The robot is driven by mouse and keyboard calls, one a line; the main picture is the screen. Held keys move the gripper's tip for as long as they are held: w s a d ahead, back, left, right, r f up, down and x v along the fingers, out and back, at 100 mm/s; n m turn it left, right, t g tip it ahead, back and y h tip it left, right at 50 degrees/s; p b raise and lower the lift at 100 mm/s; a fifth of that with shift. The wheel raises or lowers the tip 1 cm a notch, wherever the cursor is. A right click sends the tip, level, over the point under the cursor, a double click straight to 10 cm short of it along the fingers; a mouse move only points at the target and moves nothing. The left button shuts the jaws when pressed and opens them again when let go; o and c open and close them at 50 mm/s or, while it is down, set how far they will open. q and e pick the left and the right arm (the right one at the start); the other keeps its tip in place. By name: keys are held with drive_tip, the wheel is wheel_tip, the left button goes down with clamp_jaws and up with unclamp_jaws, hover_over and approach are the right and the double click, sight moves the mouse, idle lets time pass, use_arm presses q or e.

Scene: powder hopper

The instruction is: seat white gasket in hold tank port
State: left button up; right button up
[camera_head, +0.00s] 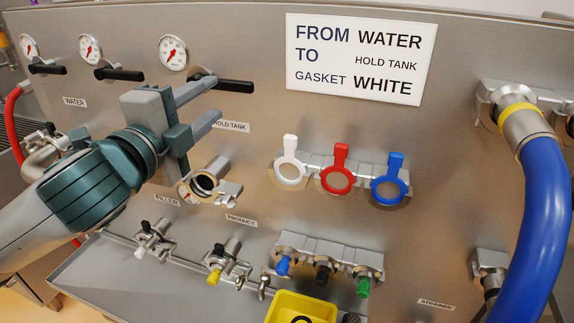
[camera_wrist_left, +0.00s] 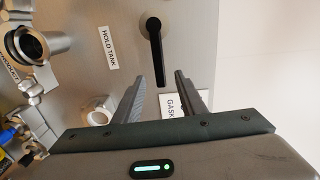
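The white gasket (camera_head: 290,171), a ring with an upright tab, hangs on the leftmost of three panel holders. A pale ring, apparently this gasket (camera_wrist_left: 97,116), shows in the left wrist view. An open pipe port (camera_head: 204,184) stands below the HOLD TANK label (camera_head: 232,126); its mouth is dark and a metal clamp hangs at its right. It also shows in the left wrist view (camera_wrist_left: 31,43). My left gripper (camera_head: 208,107) is open, with nothing between its fingers, above the port and up-left of the white gasket. My right gripper is out of view.
A black valve handle (camera_head: 233,86) lies close to my left gripper. Red (camera_head: 336,181) and blue (camera_head: 390,190) gaskets hang beside the white one. A sign (camera_head: 360,58) reads FROM WATER TO HOLD TANK, GASKET WHITE. A blue hose (camera_head: 545,220) stands at right; a yellow bin (camera_head: 302,307) sits below.

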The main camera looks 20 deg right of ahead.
use_arm(q)
drive_tip(key=s+a+f+n+g+y, duration=0.2)
drive_tip(key=a+f+n, duration=0.35)
drive_tip(key=f, duration=0.95)
drive_tip(key=s+a+f+n+g+y, duration=0.15)
drive_tip(key=a+f+n+y, duration=0.35)
drive_tip(key=f, duration=1.1)
drive_tip(key=s+a+f+n+g, duration=0.25)
drive_tip(key=f+n, duration=0.45)
drive_tip(key=f, duration=0.8)
drive_tip(key=s+a+f+n, duration=0.1)
drive_tip(key=s+a+f, duration=0.1)
drive_tip(key=s+f, duration=0.7)
drive_tip(key=s+a+f+n+g+y, duration=0.1)
drive_tip(key=s+f, duration=0.8)
drive_tip(key=f, duration=1.3)
drive_tip(key=s+a+f+n, duration=0.3)
drive_tip(key=s+f, duration=0.6)
drive_tip(key=f, duration=0.7)
drive_tip(key=shift+s+a+f+g+y, duration=0.15)
drive_tip(key=shift+a+f+g+y, duration=0.25)
drive_tip(key=shift+a, duration=0.5)
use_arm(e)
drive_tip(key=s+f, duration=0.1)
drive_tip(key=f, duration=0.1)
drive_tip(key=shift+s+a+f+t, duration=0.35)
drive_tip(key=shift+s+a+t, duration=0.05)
